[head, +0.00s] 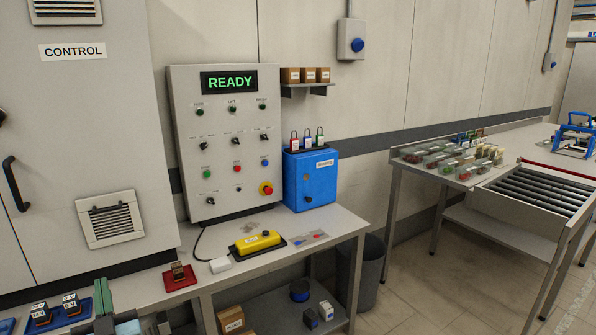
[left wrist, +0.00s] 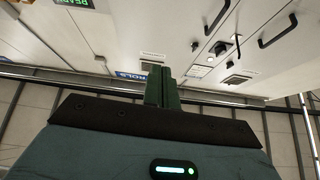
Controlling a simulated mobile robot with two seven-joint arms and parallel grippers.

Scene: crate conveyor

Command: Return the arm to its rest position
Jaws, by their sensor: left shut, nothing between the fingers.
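My left gripper (head: 104,296) shows at the bottom left edge of the head view, its green fingers pointing up in front of the bench. In the left wrist view its two green fingers (left wrist: 162,85) are together, with nothing between them. The wrist view looks toward cabinet fronts and the wall, which appear upside down. My left arm is mostly out of the frame. My right gripper is in neither view.
A bench (head: 330,228) carries a yellow pendant (head: 257,242), a red tray (head: 180,278) and a blue box (head: 311,180). The control panel (head: 225,130) reads READY. A roller conveyor (head: 535,190) stands right.

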